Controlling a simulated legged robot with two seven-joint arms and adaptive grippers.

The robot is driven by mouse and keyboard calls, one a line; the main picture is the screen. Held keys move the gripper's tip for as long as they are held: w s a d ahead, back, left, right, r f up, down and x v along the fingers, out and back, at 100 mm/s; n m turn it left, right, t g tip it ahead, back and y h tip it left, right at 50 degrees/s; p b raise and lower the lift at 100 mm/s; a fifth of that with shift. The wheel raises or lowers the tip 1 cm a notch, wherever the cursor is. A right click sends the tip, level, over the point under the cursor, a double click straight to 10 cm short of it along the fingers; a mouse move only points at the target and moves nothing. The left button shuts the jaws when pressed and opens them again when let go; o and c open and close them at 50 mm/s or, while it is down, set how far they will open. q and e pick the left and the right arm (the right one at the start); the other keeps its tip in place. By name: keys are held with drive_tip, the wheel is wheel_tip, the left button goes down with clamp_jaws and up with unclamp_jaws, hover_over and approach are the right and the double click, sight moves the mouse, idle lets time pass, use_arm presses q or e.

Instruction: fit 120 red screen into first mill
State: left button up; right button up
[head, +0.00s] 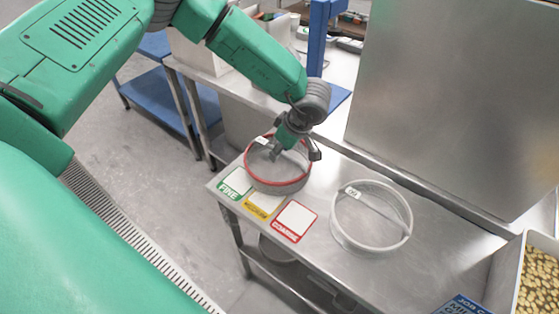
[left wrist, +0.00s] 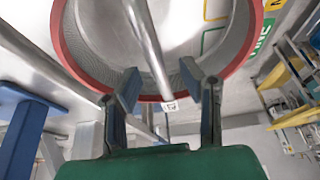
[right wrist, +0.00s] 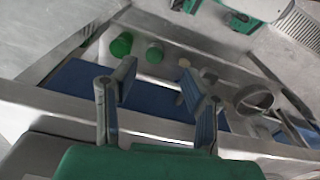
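The red-rimmed screen (head: 279,187) is a round grey sieve on the metal table, with a bar across it and a small white label. My left gripper (head: 295,154) is over it. In the left wrist view the red-rimmed screen (left wrist: 92,42) fills the top, and the fingers of my left gripper (left wrist: 162,85) stand apart on either side of the bar's labelled end. The fingers look empty. My right gripper (right wrist: 156,82) is open and empty in the right wrist view; it is outside the head view. I cannot identify a mill.
A white-rimmed screen (head: 402,242) with a bar stands to the right. Fine (head: 234,183), yellow (head: 264,202) and red Coarse (head: 295,220) cards lie along the front edge. A bean bin (head: 508,275) is at lower right. A large metal panel (head: 455,100) rises behind.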

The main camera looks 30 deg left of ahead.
use_arm(q)
drive_tip(key=shift+a, duration=0.1)
drive_tip(key=c, duration=0.3)
clamp_jaws()
